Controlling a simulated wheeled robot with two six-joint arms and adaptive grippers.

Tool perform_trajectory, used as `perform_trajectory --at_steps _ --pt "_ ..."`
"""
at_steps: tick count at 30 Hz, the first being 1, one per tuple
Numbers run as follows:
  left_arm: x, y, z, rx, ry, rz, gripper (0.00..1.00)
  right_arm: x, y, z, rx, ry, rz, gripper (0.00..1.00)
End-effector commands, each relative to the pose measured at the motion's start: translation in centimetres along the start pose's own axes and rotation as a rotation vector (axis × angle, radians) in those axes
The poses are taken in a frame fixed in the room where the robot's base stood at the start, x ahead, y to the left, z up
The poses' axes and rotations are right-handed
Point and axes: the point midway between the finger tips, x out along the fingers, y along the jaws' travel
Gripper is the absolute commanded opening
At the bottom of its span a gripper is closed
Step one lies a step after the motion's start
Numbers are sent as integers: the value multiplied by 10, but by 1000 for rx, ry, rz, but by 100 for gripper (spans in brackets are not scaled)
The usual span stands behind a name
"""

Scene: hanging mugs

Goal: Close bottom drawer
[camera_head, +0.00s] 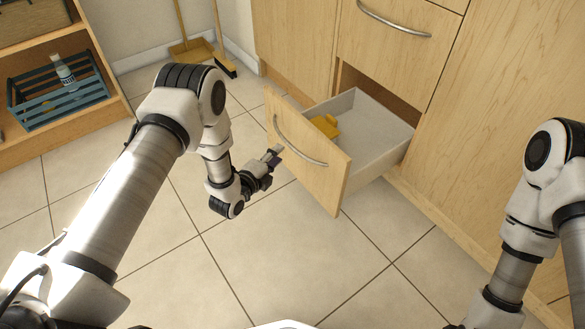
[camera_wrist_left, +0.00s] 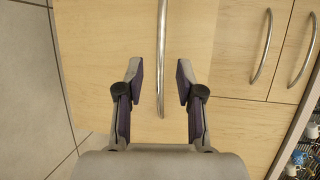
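The bottom drawer (camera_head: 338,168) is pulled out of the wooden cabinet in the head view, with a wooden front and a curved metal handle (camera_head: 300,145). A yellow object (camera_head: 325,125) lies inside it, behind the front. My left gripper (camera_head: 273,155) is just in front of the drawer front, near the handle's left part. In the left wrist view its two fingers (camera_wrist_left: 158,82) are apart, with the drawer handle (camera_wrist_left: 161,60) showing between and beyond them. Contact cannot be told. My right arm shows at the right of the head view, but its gripper is out of view.
A closed upper drawer (camera_head: 395,45) with a metal handle sits above the open one. A wooden shelf with a blue crate (camera_head: 58,92) stands at the left. A broom and dustpan (camera_head: 192,50) are by the back wall. The tiled floor (camera_head: 270,250) before the drawer is clear.

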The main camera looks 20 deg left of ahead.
Motion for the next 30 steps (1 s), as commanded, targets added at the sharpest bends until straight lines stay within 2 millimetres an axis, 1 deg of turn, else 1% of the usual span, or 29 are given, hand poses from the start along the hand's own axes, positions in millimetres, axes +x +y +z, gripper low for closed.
perform_trajectory --at_steps 1,5,12,15,18,23,24,26,27,30 --pt "2 5 0 0 0 -2 37 6 0 0 0 1 0 40" --pt "15 3 -1 2 1 -3 37 10 0 -1 0 1 0 40" --pt "61 5 -1 0 1 -2 37 33 0 0 0 0 0 40" --pt "74 4 -1 0 0 0 37 38 0 0 0 0 0 40" --pt "78 2 -1 -1 0 1 37 38 0 0 0 0 0 40" --pt "78 1 0 -1 0 2 37 37 0 0 0 0 0 40" --pt "78 1 0 -1 0 2 34 37 0 0 0 0 0 40" --pt "78 1 0 -1 0 2 12 37 0 0 0 0 0 40" --pt "78 1 0 -1 0 2 0 37 0 0 0 0 0 40" --pt "78 1 0 -1 0 2 0 37 0 0 0 0 0 40"
